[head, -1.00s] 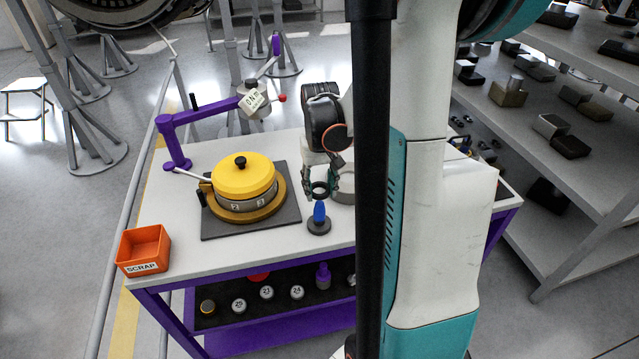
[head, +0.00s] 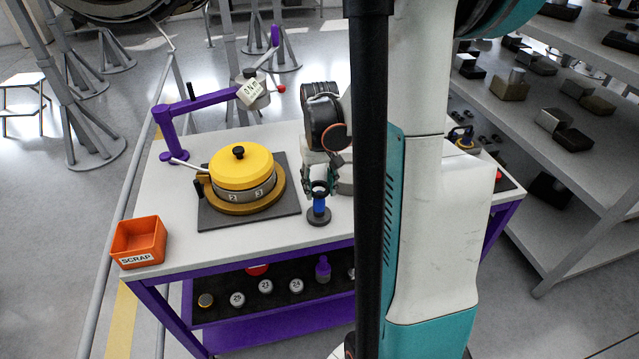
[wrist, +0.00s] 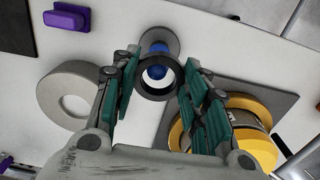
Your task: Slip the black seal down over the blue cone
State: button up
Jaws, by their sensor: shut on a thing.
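The blue cone (head: 319,208) stands upright on a dark round base (head: 319,221) near the table's front edge. My gripper (head: 319,187) is above it, fingers pointing down, shut on the black seal (head: 320,194). In the wrist view the black seal (wrist: 157,95) is a ring held level between the green finger pads of my gripper (wrist: 156,78). Blue of the cone (wrist: 158,47) shows inside the ring and beyond its far rim. The seal is at the height of the cone's top; I cannot tell whether the tip has entered it.
A yellow-lidded housing (head: 243,170) sits on a grey mat left of the cone, with a purple arm (head: 196,112) behind it. A pale thick ring (wrist: 62,95) lies beside my gripper. An orange scrap bin (head: 139,243) stands at the front left corner.

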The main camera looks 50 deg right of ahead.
aim_at(319, 207)
jog(key=shift+f+b, duration=2.9)
jog(key=shift+f, duration=0.9)
jog(key=shift+f+b, duration=0.5)
jog(key=shift+f, duration=0.05)
jog(key=o, duration=1)
jog(key=shift+c, duration=0.2)
jog(key=shift+r, duration=0.1)
notch_tip(319, 207, up, 12)
jog(key=shift+f, duration=0.1)
